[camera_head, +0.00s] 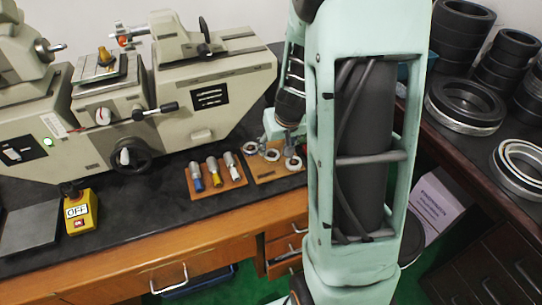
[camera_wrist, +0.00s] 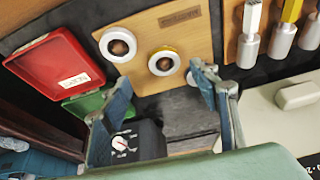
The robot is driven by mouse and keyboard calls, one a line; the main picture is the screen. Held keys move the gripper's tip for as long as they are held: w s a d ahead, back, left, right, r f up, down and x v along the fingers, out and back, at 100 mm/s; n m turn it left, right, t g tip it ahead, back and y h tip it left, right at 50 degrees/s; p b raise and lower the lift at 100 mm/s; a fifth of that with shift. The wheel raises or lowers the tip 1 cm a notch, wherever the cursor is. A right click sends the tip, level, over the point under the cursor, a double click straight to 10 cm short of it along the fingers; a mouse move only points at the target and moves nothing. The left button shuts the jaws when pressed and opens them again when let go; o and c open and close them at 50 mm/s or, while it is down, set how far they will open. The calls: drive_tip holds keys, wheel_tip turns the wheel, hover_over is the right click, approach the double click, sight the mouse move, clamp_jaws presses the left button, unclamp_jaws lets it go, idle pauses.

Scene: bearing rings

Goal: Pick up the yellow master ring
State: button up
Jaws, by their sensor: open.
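The yellow master ring (camera_wrist: 164,61) shows in the wrist view as a white ring with a yellow rim and a dark centre, on a wooden board (camera_wrist: 180,32). A plain white ring (camera_wrist: 117,45) sits to its left on the same board. Part of a third pale ring (camera_wrist: 192,78) shows behind my right finger. My gripper (camera_wrist: 163,84) is open and empty, its fingers spread to either side of the yellow ring's position in the picture. In the head view my gripper (camera_head: 280,127) is above the board; ring colours there are too small to tell.
In the wrist view a red and green box (camera_wrist: 60,63) lies left, and handled gauges (camera_wrist: 247,45) lie right. In the head view a grey measuring machine (camera_head: 205,85) stands behind, an OFF box (camera_head: 79,211) front left, and black bearing rings (camera_head: 465,102) at right.

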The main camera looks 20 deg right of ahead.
sight(272, 155)
drive_tip(key=x, duration=0.4)
drive_tip(key=shift+a+f, duration=0.25)
drive_tip(key=shift+a, duration=0.05)
drive_tip(key=shift+w+f+b, duration=0.35)
drive_tip(key=shift+f, duration=0.1)
drive_tip(key=shift+c, duration=0.2)
drive_tip(key=c, duration=1.3)
